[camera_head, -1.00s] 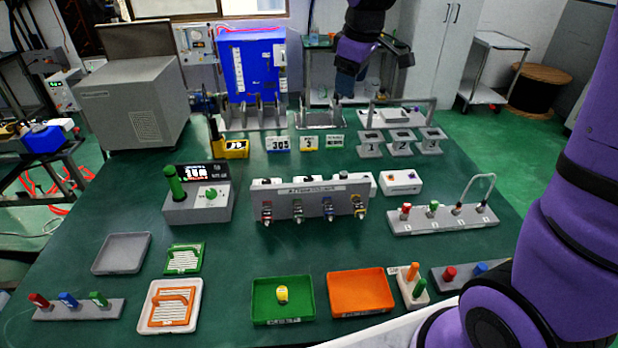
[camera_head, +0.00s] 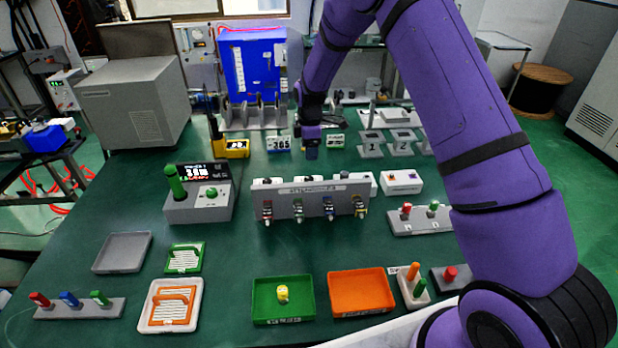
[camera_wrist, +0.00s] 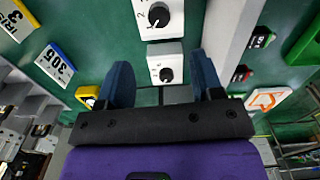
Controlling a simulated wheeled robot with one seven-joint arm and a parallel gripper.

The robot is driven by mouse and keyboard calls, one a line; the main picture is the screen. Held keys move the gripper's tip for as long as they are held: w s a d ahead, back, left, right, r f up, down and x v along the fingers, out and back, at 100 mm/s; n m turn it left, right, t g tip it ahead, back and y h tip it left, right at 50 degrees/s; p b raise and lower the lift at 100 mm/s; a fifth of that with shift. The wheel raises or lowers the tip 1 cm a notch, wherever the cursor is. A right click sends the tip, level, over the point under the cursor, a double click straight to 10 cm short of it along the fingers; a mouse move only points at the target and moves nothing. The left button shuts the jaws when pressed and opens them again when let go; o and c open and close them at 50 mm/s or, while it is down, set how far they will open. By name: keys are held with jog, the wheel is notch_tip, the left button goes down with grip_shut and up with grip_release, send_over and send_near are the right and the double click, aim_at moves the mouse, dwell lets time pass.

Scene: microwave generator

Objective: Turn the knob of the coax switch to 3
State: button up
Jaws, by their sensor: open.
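In the wrist view, a white box with a black round knob (camera_wrist: 159,16) and printed numerals, among them a 2, lies at the top. It looks like the coax switch; its pointer direction is too small to read surely. A second white box with a smaller black knob (camera_wrist: 167,75) shows between my fingers. My gripper (camera_wrist: 160,62) is open and empty, with its blue fingers apart. In the head view, my gripper (camera_head: 311,150) hangs above the table behind the grey connector panel (camera_head: 290,205). White boxes with dark knobs are partly hidden behind that panel.
A small 305 sign (camera_wrist: 60,65) and a yellow block (camera_wrist: 88,96) are beside my gripper in the wrist view. A white box (camera_head: 402,182) stands right of the panel. Green (camera_head: 283,318) and orange (camera_head: 360,311) trays lie in front.

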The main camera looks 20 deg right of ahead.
aim_at(309, 178)
notch_tip(309, 178, down, 12)
jog(key=shift+w+r, duration=0.1)
jog(key=shift+w, duration=0.05)
dwell(0.5)
jog(key=c, duration=0.9)
